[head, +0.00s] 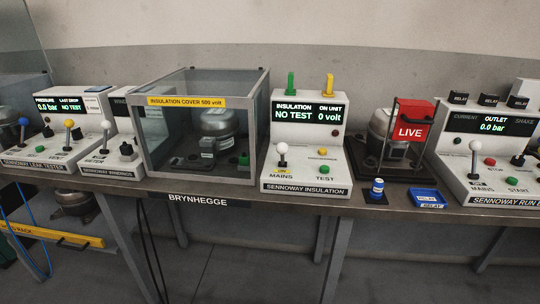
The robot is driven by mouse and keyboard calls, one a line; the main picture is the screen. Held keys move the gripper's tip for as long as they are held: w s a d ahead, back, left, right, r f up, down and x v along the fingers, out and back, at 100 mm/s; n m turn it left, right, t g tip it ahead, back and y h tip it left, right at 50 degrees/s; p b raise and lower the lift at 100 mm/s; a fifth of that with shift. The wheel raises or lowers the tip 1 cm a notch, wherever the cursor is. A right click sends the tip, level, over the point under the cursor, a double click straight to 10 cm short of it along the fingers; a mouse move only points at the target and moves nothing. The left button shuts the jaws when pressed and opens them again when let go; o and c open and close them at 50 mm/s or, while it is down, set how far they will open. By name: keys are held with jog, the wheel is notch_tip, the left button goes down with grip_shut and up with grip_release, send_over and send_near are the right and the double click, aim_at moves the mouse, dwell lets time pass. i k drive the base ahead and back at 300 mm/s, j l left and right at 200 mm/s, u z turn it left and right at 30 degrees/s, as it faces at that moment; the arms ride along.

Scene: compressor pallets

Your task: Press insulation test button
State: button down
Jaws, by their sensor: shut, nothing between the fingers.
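The insulation tester (305,146) is a white sloped box on the bench, labelled SENNOWAY INSULATION. A white-ball MAINS lever (282,149) stands to the left. Left of the tester is a clear-walled insulation cover (187,102), marked 500 volt, with a compressor (219,123) inside. My gripper is not in view.
Green (291,83) and yellow (328,85) uprights stand on the tester. The bench front is clear.

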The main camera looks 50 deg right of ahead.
aim_at(324, 170)
jog(key=k+l+u, duration=0.6)
jog(key=l+u, duration=0.2)
jog(key=k+l+u, duration=0.15)
jog(key=k+u, duration=0.25)
jog(key=k+l, duration=0.2)
jog(key=k, duration=0.45)
jog(key=k+l+u, duration=0.1)
jog(key=k, duration=0.5)
jog(key=l, duration=0.1)
